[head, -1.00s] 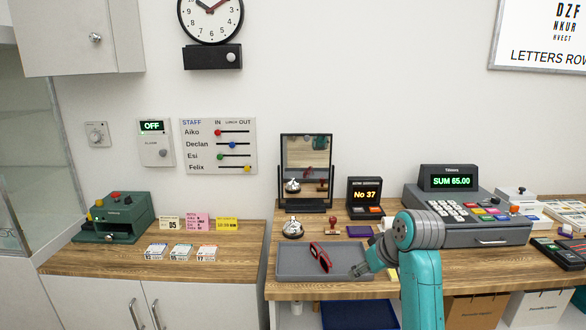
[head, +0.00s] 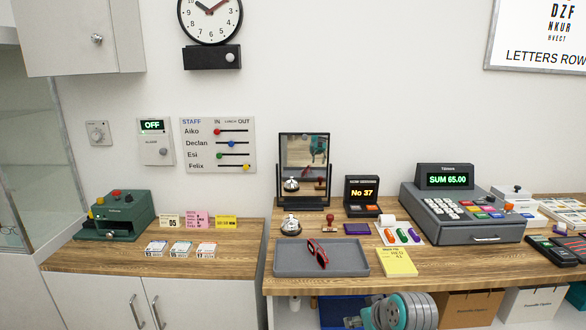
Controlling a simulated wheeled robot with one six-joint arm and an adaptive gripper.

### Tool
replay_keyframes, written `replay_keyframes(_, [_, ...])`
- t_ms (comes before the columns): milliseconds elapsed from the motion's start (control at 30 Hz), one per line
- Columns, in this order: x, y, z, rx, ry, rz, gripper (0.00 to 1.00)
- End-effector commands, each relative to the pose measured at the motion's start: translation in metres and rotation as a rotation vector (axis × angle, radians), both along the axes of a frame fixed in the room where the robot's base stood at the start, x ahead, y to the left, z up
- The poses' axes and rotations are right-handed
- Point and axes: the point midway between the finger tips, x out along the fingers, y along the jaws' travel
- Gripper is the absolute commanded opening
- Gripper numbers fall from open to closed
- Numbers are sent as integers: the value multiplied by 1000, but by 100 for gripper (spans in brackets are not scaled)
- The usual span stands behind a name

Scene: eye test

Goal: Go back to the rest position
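My arm (head: 400,311) shows only at the bottom edge, right of centre, as a grey and teal joint below the front edge of the counter. My gripper's fingers are not visible in the head view, so I cannot see whether they are open or shut. A pair of red-framed glasses (head: 317,252) lies in the grey tray (head: 290,266) on the counter. No part of my arm is over the tray.
A yellow notepad (head: 398,262), a card with coloured pieces (head: 402,234), a bell (head: 291,226), a mirror (head: 304,168) and a cash register (head: 462,207) stand on the wooden counter (head: 455,268). Below it are a blue bin (head: 340,310) and boxes (head: 470,309).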

Motion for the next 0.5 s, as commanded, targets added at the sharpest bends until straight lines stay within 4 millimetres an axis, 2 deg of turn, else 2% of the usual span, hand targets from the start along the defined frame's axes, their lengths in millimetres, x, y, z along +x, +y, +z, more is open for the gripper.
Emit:
replay_keyframes(33, [-12, 1, -21, 5, -4, -14, 59])
replay_keyframes(200, [-47, 2, -70, 19, -55, -64, 59])
replay_keyframes(500, [-124, 0, -134, 35, -144, -144, 59])
